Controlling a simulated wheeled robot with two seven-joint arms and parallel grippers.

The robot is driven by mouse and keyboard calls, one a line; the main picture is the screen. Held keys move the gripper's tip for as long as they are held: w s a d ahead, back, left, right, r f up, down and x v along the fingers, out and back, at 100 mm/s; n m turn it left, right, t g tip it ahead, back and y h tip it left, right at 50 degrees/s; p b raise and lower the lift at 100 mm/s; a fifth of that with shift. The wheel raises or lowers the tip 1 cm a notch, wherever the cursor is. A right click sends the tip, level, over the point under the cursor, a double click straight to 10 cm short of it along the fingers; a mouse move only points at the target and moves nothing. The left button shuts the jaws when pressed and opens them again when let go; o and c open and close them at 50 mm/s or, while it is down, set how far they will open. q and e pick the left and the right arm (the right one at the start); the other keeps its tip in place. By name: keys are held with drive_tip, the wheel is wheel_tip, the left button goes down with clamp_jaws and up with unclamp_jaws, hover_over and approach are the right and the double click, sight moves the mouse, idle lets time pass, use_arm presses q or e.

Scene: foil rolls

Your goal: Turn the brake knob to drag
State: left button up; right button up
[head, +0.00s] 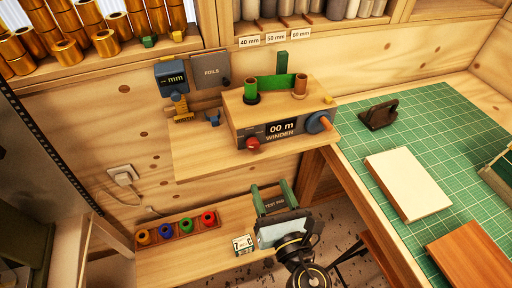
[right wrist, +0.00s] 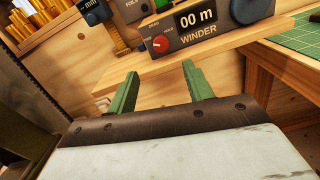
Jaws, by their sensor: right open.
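The winder (head: 279,128) is a wooden unit with a dark front panel on a wooden shelf. Its display reads 00 m. The brake knob (head: 253,145) is a red round knob at the panel's lower left. It also shows in the right wrist view (right wrist: 161,44), with small lettering around it. I cannot tell which mark it points to. My right gripper (head: 271,185) has two green fingers and is open and empty, below and in front of the winder. In the right wrist view the fingers (right wrist: 160,70) point up towards the knob, apart from it. My left gripper is not in view.
A blue wheel with an orange handle (head: 319,122) sits at the winder's right end. The shelf edge (right wrist: 200,72) lies between my fingers and the panel. Below are a tray of coloured spools (head: 176,230) and a small box (head: 243,245). A green cutting mat (head: 435,130) lies right.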

sight(255, 147)
drive_tip(key=p+x, duration=0.1)
drive_tip(key=x, duration=1.1)
drive_tip(key=shift+w+f, duration=0.1)
drive_tip(key=c, duration=1)
drive_tip(key=shift+o, duration=0.2)
drive_tip(key=shift+m, duration=0.3)
drive_tip(key=m+b, duration=0.1)
drive_tip(key=m, duration=0.4)
drive_tip(key=shift+f, duration=0.1)
drive_tip(key=m+b, duration=0.1)
drive_tip(key=m, duration=0.5)
drive_tip(key=shift+g+b, duration=0.3)
